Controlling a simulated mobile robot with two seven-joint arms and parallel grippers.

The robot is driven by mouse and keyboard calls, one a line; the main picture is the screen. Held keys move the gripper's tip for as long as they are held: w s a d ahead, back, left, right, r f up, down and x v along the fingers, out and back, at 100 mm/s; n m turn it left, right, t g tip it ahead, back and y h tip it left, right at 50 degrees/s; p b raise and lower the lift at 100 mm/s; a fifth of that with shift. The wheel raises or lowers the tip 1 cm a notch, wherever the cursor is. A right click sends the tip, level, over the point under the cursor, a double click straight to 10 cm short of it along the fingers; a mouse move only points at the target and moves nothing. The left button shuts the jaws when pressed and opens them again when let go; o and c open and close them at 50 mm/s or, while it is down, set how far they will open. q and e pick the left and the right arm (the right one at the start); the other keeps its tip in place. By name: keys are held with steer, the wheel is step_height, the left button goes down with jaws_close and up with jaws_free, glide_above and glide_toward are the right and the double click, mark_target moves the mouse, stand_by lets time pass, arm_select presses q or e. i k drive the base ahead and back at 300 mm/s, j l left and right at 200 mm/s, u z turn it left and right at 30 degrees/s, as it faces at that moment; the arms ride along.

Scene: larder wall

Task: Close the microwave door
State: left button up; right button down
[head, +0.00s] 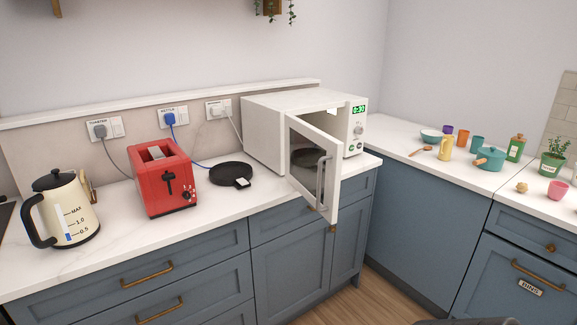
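The white microwave (265,130) stands on the worktop against the wall, near the inner corner of the kitchen. Its door (331,185) is open and swung out toward me, past the front edge of the worktop. The door has a dark window (304,157) and a vertical handle (321,177) on its outer face. Part of the cavity shows above the door; the rest is hidden behind it. The control panel with a green display (360,109) is to the right of the opening. Neither of my grippers is in view.
A red toaster (162,177), a cream kettle (68,211) and a black round base (231,173) stand left of the microwave. Blue drawers (130,280) lie below. Several small items and a teal pot (489,159) stand on the right worktop. The space before the door looks clear.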

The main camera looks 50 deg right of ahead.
mark_target(305, 146)
steer(key=z, duration=1.8)
